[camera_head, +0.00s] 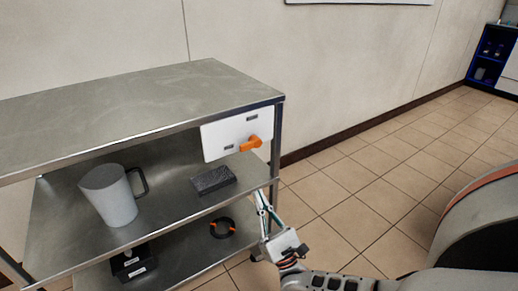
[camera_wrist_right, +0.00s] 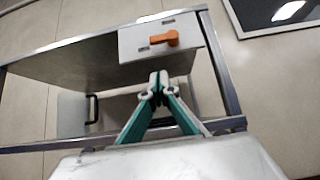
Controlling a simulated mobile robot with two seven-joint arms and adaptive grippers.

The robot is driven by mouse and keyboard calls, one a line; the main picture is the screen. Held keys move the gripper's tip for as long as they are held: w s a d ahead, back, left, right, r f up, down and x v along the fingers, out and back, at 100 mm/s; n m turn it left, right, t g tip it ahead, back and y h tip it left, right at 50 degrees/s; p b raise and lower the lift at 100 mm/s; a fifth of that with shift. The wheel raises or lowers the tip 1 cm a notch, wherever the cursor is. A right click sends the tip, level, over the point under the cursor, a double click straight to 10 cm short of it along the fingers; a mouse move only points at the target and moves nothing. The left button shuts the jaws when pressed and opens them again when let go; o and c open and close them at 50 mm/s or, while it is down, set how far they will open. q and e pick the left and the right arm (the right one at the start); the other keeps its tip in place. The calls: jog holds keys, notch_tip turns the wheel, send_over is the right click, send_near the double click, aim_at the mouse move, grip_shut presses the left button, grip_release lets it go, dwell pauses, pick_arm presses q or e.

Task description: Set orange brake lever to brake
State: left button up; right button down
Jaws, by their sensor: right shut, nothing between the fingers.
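The orange brake lever (camera_head: 250,143) sits on a white plate (camera_head: 215,139) at the right end of the cart, under its top shelf. My left gripper is not in view.
The metal cart (camera_head: 120,100) has a bare top shelf. A grey mug (camera_head: 108,196) and a dark block (camera_head: 212,180) stand on the middle shelf. A black ring (camera_head: 222,228) and a dark box (camera_head: 133,263) lie lower. Tiled floor (camera_head: 390,190) is clear to the right.

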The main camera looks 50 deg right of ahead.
aim_at(249, 144)
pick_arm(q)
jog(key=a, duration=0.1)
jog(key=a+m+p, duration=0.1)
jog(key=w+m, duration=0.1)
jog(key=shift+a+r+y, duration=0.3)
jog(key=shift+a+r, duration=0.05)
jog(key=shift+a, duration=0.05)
pick_arm(e)
jog(key=w+d+r, duration=0.1)
jog(key=w+r, duration=0.4)
jog(key=r, duration=0.4)
jog(key=shift+w+d+r, duration=0.15)
jog(key=shift+r, duration=0.15)
pick_arm(q)
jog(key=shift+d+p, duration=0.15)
jog(key=shift+p, duration=0.15)
pick_arm(e)
jog(key=shift+m, duration=0.3)
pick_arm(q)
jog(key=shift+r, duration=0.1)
pick_arm(e)
jog(key=shift+a+r+m+g+h, duration=0.15)
jog(key=shift+m+g+h, duration=0.1)
jog(key=shift+m+h, duration=0.5)
jog(key=shift+a+r+m+g+h, duration=0.1)
jog(key=shift+m+g+h, duration=0.15)
jog(key=shift+m+h, duration=0.45)
